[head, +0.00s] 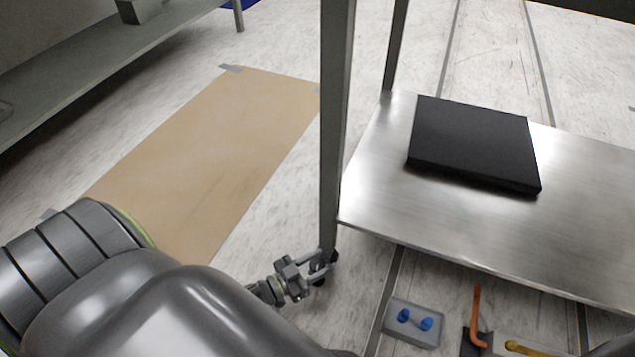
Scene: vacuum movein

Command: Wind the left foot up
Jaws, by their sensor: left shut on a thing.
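The metal table (375,190) has a grey leg (335,140) that comes down in the middle of the head view. The left foot (334,257) is a small dark part at the bottom of this leg, mostly hidden by my gripper. My left gripper (319,264) comes in from the lower left, with its fingers shut around the foot just above the floor. How far the foot is wound in cannot be seen. My right gripper is not in view.
A black slab (475,142) lies on the lower steel shelf. A grey tray with blue parts (414,321), an orange bent handle (478,315) and a yellow handle (528,349) are at the lower right. Brown board (215,150) covers floor left of the leg.

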